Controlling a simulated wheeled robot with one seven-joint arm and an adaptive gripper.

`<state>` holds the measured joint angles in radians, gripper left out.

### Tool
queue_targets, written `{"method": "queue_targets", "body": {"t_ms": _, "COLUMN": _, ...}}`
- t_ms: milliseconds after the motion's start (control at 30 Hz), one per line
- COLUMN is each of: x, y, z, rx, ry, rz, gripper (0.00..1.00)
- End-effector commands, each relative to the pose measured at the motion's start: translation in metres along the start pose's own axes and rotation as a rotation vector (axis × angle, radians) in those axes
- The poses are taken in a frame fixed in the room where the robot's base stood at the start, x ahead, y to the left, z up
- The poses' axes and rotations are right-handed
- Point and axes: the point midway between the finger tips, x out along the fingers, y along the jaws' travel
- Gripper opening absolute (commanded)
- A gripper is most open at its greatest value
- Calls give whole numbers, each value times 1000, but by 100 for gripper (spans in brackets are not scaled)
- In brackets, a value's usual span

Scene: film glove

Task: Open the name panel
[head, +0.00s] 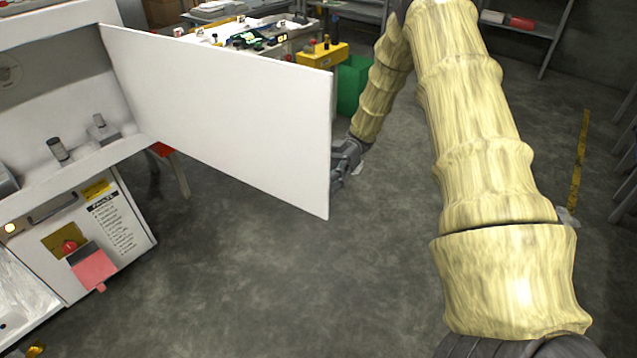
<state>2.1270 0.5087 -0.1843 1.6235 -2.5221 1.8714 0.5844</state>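No name is readable on the face I see. My gripper (338,172) is at the panel's free right edge, close to it or touching. Part of the gripper is hidden behind the panel, and I cannot tell whether its fingers are open or shut.
Small dark cylinders (58,149) stand inside the cabinet. Its lower front carries a red knob (69,246) and a pink box (91,266). A cluttered workbench (255,35), yellow box (322,53) and green bin (352,86) stand behind. Grey floor (270,280) in front is clear.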

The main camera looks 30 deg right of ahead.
Motion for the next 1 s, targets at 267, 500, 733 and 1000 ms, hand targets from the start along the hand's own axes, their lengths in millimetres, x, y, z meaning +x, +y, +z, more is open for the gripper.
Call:
{"method": "queue_targets", "body": {"t_ms": 267, "x": 0, "y": -1, "z": 1, "rx": 2, "ry": 0, "rz": 0, "gripper": 54}}
{"method": "queue_targets", "body": {"t_ms": 500, "x": -14, "y": -1, "z": 1, "rx": 2, "ry": -1, "rz": 1, "gripper": 54}}
{"method": "queue_targets", "body": {"t_ms": 733, "x": -54, "y": -1, "z": 2, "rx": 2, "ry": -2, "rz": 2, "gripper": 54}}
{"method": "queue_targets", "body": {"t_ms": 1000, "x": -87, "y": -2, "z": 2, "rx": -1, "ry": 3, "rz": 2, "gripper": 54}}
